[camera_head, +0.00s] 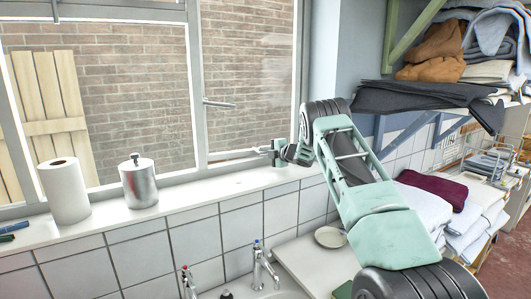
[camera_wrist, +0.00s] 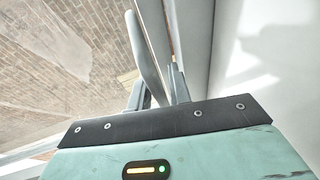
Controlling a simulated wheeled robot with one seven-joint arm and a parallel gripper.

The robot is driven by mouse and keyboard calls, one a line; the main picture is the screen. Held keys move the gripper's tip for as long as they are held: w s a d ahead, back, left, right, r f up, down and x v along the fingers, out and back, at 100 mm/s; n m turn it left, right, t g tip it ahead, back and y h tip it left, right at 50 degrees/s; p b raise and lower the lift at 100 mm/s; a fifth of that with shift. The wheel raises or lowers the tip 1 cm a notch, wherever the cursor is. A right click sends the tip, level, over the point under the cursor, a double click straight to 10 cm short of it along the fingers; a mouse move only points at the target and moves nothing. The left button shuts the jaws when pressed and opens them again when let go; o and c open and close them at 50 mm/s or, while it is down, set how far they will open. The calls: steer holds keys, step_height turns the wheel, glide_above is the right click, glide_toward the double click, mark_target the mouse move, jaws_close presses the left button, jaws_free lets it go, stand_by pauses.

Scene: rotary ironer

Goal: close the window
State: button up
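The window has a pale grey frame (camera_head: 197,75) with a wide left pane and a narrower right pane (camera_head: 245,60). A grey lever handle (camera_head: 218,103) sticks out to the right from the upright between them. Whether the right pane stands ajar is not clear. My gripper (camera_head: 265,150) is at the lower right of that pane, just above the sill, below and right of the handle.
A paper roll (camera_head: 64,190) and a metal canister (camera_head: 138,182) stand on the white sill (camera_head: 190,193). Taps (camera_head: 259,262) rise below. A shelf of folded cloths (camera_head: 430,95) is at the right, with towels (camera_head: 425,205) lower down.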

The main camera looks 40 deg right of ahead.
jaws_close()
steer(key=shift+s+d+f+n+y+b, duration=0.15)
steer(key=shift+s+n+y+b, duration=0.2)
steer(key=shift+s+b, duration=0.25)
steer(key=shift+s+d+f+n+y+b, duration=0.1)
steer(key=shift+s+n+y+b, duration=0.2)
steer(key=shift+s+b, duration=0.2)
steer(key=shift+s+r+n+y+b, duration=0.2)
steer(key=shift+s+n+y+b, duration=0.2)
steer(key=shift+s+y, duration=0.2)
jaws_free()
steer(key=shift+s, duration=0.15)
steer(key=b+v, duration=0.7)
steer(key=v, duration=1)
steer(key=shift+d+r, duration=0.15)
steer(key=shift+r, duration=0.15)
